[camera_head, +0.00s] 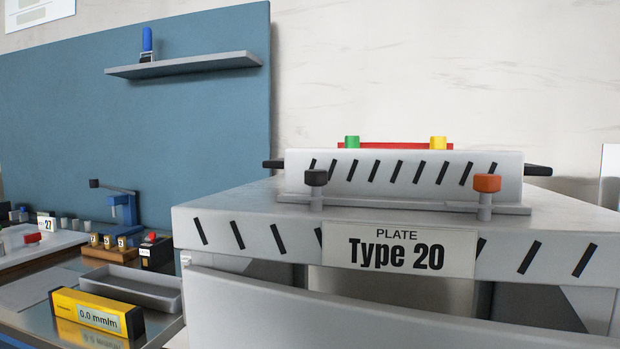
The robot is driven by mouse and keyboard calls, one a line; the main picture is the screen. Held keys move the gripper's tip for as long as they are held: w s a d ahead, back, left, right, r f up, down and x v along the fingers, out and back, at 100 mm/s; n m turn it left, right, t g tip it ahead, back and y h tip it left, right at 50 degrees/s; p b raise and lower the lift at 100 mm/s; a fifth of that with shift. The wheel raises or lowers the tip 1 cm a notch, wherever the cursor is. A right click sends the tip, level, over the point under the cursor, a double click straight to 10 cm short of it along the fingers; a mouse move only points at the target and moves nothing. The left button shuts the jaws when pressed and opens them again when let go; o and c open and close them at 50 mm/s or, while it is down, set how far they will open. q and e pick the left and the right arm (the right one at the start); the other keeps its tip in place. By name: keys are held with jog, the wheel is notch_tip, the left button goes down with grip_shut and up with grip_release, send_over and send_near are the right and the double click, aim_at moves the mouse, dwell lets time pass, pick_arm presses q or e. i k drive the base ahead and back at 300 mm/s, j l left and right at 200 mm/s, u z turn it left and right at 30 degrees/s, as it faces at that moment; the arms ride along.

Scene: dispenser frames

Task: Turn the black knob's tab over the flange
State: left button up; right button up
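The black knob (316,178) stands on a short grey post at the left front of the plate unit. The flange (375,204) is the flat grey strip along the foot of the white slotted block (405,174). An orange knob (487,183) stands on a similar post at the right end of the flange. I cannot make out which way the black knob's tab points. Neither of my grippers is in view.
The grey housing (240,222) carries a "PLATE Type 20" label (398,249). Black handles stick out at both ends of the block. Green (352,142) and yellow (438,143) knobs stand behind it.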

aim_at(316, 180)
jog(key=k+j, duration=0.2)
jog(key=j, duration=0.15)
jog(key=k+j, duration=0.45)
jog(key=j, duration=0.25)
